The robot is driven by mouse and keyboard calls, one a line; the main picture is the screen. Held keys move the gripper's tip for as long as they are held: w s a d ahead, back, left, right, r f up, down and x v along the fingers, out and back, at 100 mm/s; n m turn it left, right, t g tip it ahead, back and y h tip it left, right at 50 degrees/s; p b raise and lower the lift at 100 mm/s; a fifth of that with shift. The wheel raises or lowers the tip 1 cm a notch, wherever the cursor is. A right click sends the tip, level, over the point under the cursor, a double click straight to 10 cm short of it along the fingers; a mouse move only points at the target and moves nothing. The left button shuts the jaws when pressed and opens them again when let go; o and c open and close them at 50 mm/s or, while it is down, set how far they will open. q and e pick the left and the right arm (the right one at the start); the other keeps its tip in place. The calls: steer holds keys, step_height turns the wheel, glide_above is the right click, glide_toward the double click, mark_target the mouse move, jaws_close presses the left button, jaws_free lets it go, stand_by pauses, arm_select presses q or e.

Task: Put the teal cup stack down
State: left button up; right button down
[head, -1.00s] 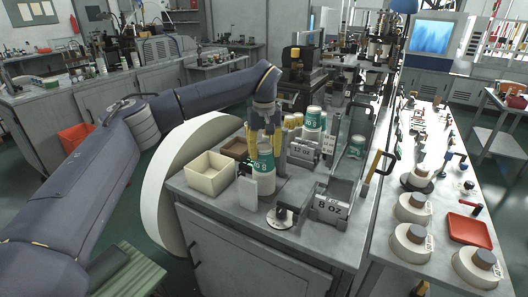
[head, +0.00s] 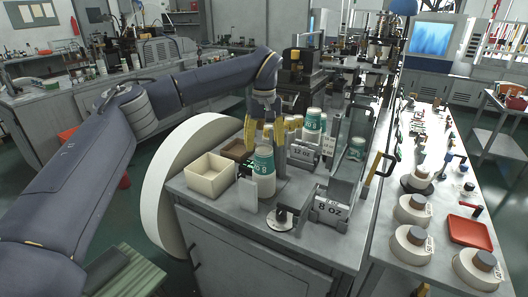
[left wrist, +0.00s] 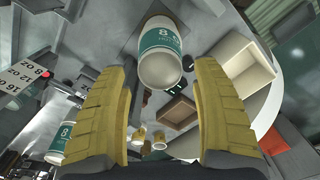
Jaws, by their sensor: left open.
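The teal cup stack (head: 264,170), white with a teal band marked 8, stands upright on the grey workbench beside the cream box. My left gripper (head: 265,133) is just above and behind the stack, with its yellow fingers spread and nothing between them. In the left wrist view the stack (left wrist: 160,55) lies beyond the open fingertips (left wrist: 160,75), apart from both fingers. My right gripper is not in view.
A cream open box (head: 210,176) and a brown tray (head: 236,150) are left of the stack. An 8 OZ holder (head: 330,208) and a 12 OZ holder (head: 303,154) stand to the right. Another teal-banded stack (head: 314,122) is behind. A round-based metal fixture (head: 282,217) is in front.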

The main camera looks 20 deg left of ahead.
arm_select(q)
step_height(320, 180, up, 8)
stand_by(0.5)
